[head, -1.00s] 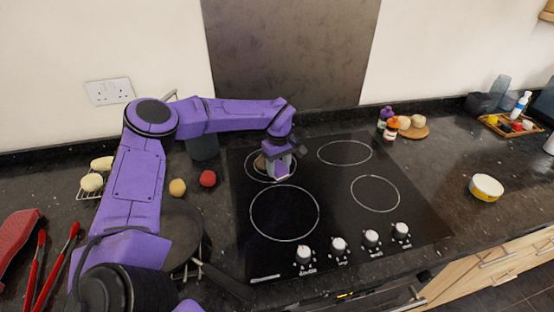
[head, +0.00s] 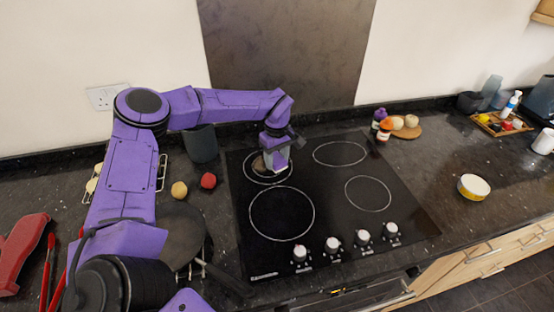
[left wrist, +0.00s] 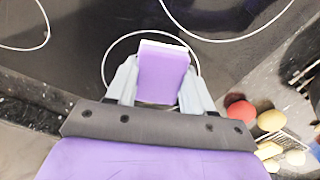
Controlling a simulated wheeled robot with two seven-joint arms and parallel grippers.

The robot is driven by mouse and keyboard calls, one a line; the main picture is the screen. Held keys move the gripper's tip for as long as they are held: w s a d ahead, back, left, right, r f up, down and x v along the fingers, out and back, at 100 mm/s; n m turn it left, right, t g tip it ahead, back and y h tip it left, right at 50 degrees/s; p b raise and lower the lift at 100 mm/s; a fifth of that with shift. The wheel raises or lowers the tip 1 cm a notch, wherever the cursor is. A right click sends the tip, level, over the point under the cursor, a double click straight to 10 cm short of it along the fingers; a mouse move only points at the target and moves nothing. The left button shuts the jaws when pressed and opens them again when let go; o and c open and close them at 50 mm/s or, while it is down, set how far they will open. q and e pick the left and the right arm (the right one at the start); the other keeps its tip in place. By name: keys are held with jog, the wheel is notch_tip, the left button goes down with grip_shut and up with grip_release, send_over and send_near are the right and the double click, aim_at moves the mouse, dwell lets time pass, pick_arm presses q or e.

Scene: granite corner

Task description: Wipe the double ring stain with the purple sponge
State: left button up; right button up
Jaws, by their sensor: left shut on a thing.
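The purple sponge (left wrist: 162,75) is held between the two fingers of my left gripper (left wrist: 160,92) in the left wrist view. In the head view my left gripper (head: 275,155) points down over the back left ring of the black cooktop (head: 330,215), with the sponge (head: 281,160) low at the glass. I cannot tell whether the sponge touches it. A dull brownish patch (head: 258,165) shows just left of the gripper, inside that ring; I cannot make out a double ring in it. The sponge and gripper hide part of this area. My right gripper is not in view.
A red ball-like item (head: 208,180) and a yellow one (head: 179,189) lie left of the cooktop, near a dark pan (head: 180,235) and a dark canister (head: 201,144). Knobs (head: 333,244) line the front. Bottles (head: 384,130) stand behind right. The cooktop's right half is clear.

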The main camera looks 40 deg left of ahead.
aim_at(277, 159)
pick_arm(q)
jog(key=shift+r, duration=0.2)
jog(key=shift+r, duration=0.1)
notch_tip(277, 159, up, 3)
jog(key=p, duration=0.2)
jog(key=shift+p, duration=0.3)
